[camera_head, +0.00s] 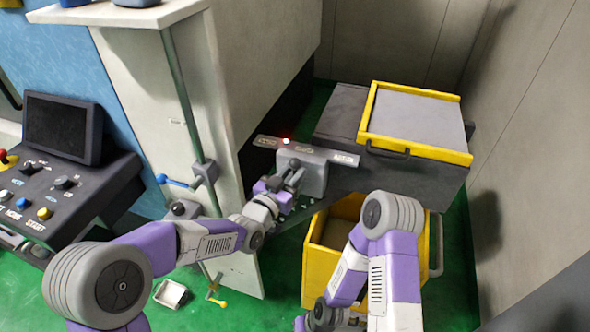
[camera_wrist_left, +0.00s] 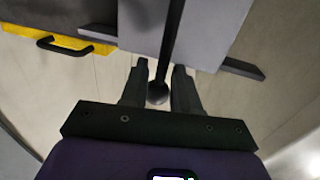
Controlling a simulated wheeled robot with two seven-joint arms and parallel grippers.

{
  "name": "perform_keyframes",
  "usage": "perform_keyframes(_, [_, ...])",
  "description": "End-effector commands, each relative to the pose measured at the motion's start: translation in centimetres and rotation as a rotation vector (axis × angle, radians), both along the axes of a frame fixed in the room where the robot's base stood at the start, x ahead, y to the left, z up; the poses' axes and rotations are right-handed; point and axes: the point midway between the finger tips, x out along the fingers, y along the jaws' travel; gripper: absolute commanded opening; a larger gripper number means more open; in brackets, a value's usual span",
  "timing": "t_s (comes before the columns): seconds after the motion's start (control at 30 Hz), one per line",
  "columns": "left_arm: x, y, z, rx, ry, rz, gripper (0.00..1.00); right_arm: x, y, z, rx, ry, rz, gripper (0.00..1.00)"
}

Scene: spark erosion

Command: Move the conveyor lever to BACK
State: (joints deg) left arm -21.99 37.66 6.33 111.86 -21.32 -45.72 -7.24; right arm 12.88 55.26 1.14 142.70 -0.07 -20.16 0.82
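The conveyor lever stands on a grey box (camera_head: 314,172) at the side of the dark conveyor. Behind the box is a label plate (camera_head: 345,159) with a lit red lamp (camera_head: 286,141); its words are too small to read. My left gripper (camera_head: 292,178) is at the lever and partly covers it. In the left wrist view, the dark lever rod (camera_wrist_left: 173,38) ends in a round knob (camera_wrist_left: 158,93) between the two fingers of my left gripper (camera_wrist_left: 160,75). The knob fills the gap, and the fingers appear closed on it. My right gripper is out of sight below the head view.
A yellow-edged tray (camera_head: 415,120) lies on the conveyor (camera_head: 340,118). A yellow bin (camera_head: 320,262) stands below it, near my right arm. A pale machine wall with a green post (camera_head: 180,90) stands close to my left arm. A control panel (camera_head: 60,195) is at left.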

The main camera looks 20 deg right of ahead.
Motion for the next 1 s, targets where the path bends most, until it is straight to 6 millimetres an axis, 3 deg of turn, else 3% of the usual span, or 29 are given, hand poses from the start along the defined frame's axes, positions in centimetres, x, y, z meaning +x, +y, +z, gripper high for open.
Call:
perform_keyframes(0.43, [1.02,-0.98,-0.08,0.000,0.003,0.001,0.30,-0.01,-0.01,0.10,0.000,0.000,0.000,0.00])
perform_keyframes(0.67, [1.01,-0.96,-0.06,0.000,0.001,0.001,0.00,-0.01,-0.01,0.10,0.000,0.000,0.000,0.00])
perform_keyframes(1.0, [1.04,-0.97,0.16,-0.006,-0.001,0.001,0.00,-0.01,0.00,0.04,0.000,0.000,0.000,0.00])
